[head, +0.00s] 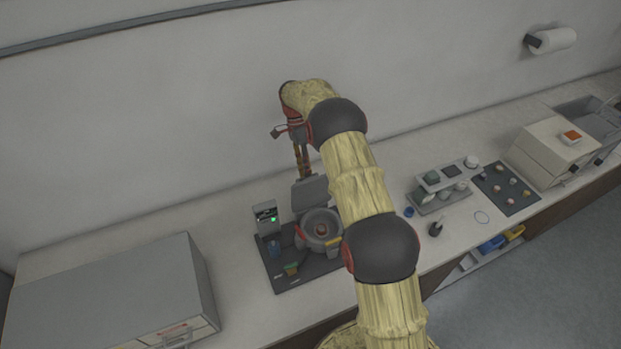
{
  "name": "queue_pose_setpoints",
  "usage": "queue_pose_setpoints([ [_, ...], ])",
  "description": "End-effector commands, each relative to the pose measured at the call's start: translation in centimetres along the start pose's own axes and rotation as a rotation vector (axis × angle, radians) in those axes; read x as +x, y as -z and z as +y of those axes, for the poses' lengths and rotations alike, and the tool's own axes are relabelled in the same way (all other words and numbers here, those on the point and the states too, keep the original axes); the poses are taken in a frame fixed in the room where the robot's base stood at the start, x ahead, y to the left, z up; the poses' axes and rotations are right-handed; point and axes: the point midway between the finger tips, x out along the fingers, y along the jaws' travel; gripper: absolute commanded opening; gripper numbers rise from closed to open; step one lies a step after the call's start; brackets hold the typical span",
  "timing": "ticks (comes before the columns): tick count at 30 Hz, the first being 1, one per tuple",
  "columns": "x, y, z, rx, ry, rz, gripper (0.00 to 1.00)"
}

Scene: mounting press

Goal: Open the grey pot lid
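The grey pot (318,228) stands on a dark mat on the counter. Its grey lid (310,193) is tilted up at the back of the pot, so the round opening shows, with a small brownish thing inside. My gripper (304,173) points down just above and behind the top edge of the lid. Its fingers look narrow and close together, and I cannot tell whether they touch the lid or whether they are open or shut.
A small device with a green light (266,218) stands left of the pot. A large grey box (110,295) fills the left counter. Right of my arm are a tray (440,199), a dark mat with several coloured pieces (507,190) and a beige box (552,148). The wall is close behind.

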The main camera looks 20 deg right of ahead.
Motion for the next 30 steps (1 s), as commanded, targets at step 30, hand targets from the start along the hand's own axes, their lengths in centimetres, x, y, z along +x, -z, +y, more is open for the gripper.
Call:
queue_pose_setpoints([
  [30, 3.3, -0.1, -2.8, -0.002, -0.054, -0.006, 0.33],
])
